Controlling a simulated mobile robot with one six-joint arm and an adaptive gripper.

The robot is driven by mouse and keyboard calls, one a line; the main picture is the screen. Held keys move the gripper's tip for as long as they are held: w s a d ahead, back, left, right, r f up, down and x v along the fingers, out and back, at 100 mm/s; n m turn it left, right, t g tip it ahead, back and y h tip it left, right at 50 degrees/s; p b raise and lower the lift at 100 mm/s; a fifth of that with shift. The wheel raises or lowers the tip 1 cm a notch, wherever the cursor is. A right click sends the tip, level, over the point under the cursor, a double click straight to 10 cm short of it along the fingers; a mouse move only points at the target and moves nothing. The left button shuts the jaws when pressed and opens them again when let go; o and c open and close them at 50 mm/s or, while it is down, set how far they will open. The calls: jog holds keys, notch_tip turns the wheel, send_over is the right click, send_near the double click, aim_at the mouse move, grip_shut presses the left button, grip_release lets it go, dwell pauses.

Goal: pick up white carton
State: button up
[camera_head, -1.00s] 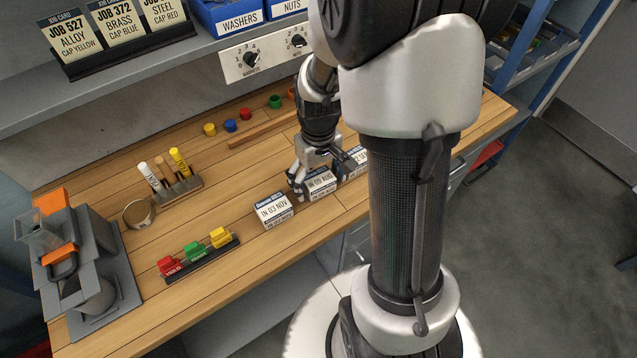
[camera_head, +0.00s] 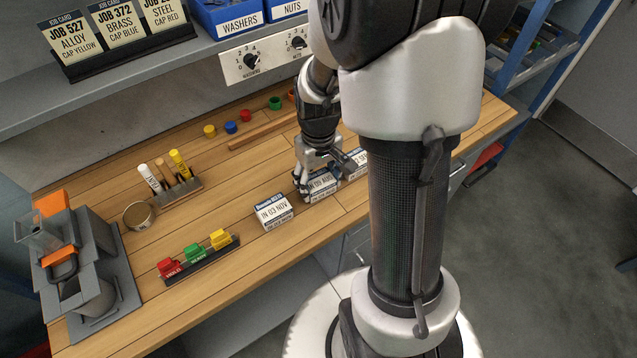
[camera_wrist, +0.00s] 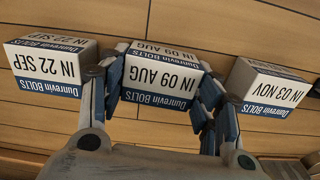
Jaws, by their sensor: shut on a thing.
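Three white cartons with blue Dunrevin BOLTS bands stand in a row on the wooden bench. The middle one, the IN 09 AUG carton (camera_head: 323,186), is between the fingers of my gripper (camera_head: 321,177). In the wrist view my gripper (camera_wrist: 163,90) is shut on this carton (camera_wrist: 160,72), one finger against each side. The IN 03 NOV carton (camera_head: 273,211) stands apart at left; the wrist view shows it at right (camera_wrist: 268,88). The IN 22 SEP carton (camera_wrist: 48,66) is on the other side, partly hidden by my arm in the head view (camera_head: 358,158).
A rack of red, green and yellow pieces (camera_head: 203,262) lies in front at left. A marker stand (camera_head: 180,191), a round tin (camera_head: 138,215) and a grey fixture (camera_head: 118,284) stand further left. Coloured caps and a wooden strip (camera_head: 262,134) lie behind. The bench between them is clear.

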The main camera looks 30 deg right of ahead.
aim_at(318, 179)
notch_tip(318, 179, up, 19)
jog(key=p, duration=0.7)
jog(key=w+a+f, duration=0.6)
jog(key=a+f, duration=0.5)
jog(key=shift+f, duration=0.25)
